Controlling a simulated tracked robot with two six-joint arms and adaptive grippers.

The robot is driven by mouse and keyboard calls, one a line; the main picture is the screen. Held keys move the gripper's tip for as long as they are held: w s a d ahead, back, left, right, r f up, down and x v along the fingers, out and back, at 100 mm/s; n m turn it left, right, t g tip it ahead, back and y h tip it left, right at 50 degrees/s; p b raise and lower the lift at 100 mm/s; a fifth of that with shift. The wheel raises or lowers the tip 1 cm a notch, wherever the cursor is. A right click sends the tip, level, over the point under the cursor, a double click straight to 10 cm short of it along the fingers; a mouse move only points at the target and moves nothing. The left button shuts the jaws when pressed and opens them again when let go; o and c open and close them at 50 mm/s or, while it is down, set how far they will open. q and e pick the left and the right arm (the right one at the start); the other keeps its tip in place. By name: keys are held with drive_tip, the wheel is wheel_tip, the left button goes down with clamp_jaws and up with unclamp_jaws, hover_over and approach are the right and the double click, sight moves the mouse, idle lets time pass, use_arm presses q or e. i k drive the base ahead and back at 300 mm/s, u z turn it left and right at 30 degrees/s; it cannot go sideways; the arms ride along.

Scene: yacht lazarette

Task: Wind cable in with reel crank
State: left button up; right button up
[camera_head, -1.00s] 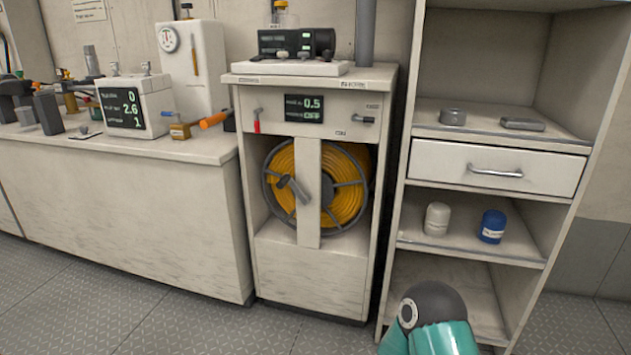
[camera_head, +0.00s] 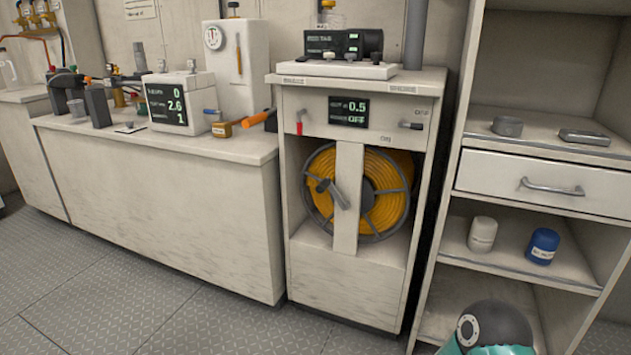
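The cable reel (camera_head: 389,192) sits in the open bay of a white cabinet (camera_head: 346,272). Orange-yellow cable is wound on its grey spoked frame. A white upright post (camera_head: 347,203) crosses in front of the reel. The grey crank (camera_head: 333,191) is at the reel's left front, beside the post, with nothing touching it. A panel above holds a small display (camera_head: 348,110) reading 0.5 and OFF, a red-handled lever (camera_head: 300,122) at left and a grey lever (camera_head: 412,125) at right. Neither gripper is in view.
A long counter (camera_head: 160,146) with a display box and tools runs left of the cabinet. An open shelf unit with a drawer (camera_head: 535,190), a white jar (camera_head: 482,234) and a blue jar (camera_head: 542,246) stands at right. The floor (camera_head: 130,300) in front is clear. Part of my arm shows at bottom right.

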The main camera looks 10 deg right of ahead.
sight(344, 204)
drive_tip(key=i, duration=0.9)
drive_tip(key=z, duration=0.05)
